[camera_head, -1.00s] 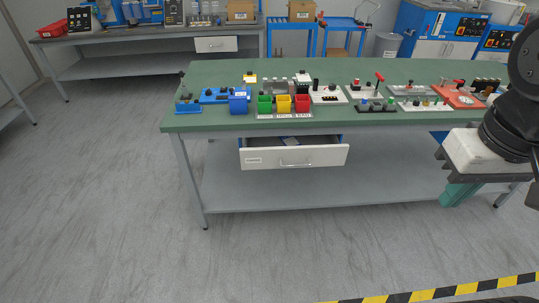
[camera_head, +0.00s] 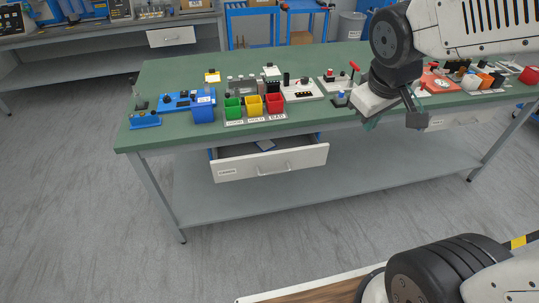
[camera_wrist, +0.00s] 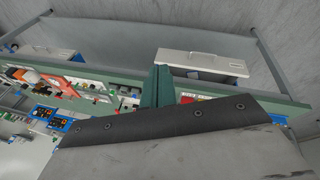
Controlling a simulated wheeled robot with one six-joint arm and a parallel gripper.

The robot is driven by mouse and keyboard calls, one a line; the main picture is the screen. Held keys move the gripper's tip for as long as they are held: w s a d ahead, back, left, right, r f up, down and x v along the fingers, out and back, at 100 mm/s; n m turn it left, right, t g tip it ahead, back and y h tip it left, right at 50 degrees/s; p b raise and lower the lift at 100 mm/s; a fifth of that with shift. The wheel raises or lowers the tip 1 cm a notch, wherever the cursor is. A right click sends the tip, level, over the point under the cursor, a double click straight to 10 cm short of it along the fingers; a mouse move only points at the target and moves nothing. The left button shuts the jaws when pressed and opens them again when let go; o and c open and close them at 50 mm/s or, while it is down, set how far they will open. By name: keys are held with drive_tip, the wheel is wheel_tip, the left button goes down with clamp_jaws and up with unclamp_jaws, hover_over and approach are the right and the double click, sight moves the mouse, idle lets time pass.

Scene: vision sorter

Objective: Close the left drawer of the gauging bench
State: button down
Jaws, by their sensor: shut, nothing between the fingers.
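The left drawer (camera_head: 240,170) of the gauging bench (camera_head: 160,88) is pulled out, its white front standing clear of the bench edge. Its front has a bar handle and a small label, and a grey-blue item shows inside. The drawer also appears in the wrist view (camera_wrist: 203,62), right of the fingers. My gripper (camera_head: 371,124) is right of the drawer, by the front edge of the bench and higher than the drawer, touching nothing that I can see. Its green fingers (camera_wrist: 158,87) are together and empty in the wrist view.
Green, yellow and red bins (camera_head: 253,107) stand on the bench above the drawer. Fixtures crowd the bench top at right. A second drawer (camera_head: 460,118) at right looks shut. A lower shelf (camera_head: 310,188) spans the legs. The floor before the drawer is clear.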

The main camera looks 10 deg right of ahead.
drive_tip(key=w+f+n+t, duration=0.1)
drive_tip(key=w+f+n, duration=0.2)
drive_tip(key=w+f, duration=0.35)
drive_tip(key=n+t+y, duration=0.2)
drive_tip(key=n+y, duration=0.5)
drive_tip(key=n, duration=0.4)
approach(270, 158)
drive_tip(key=a+f, duration=0.1)
drive_tip(key=w+a+f, duration=0.1)
drive_tip(key=a+f, duration=0.2)
drive_tip(key=shift+w+a+f, duration=0.2)
drive_tip(key=shift+w+a, duration=0.15)
drive_tip(key=shift+w, duration=0.4)
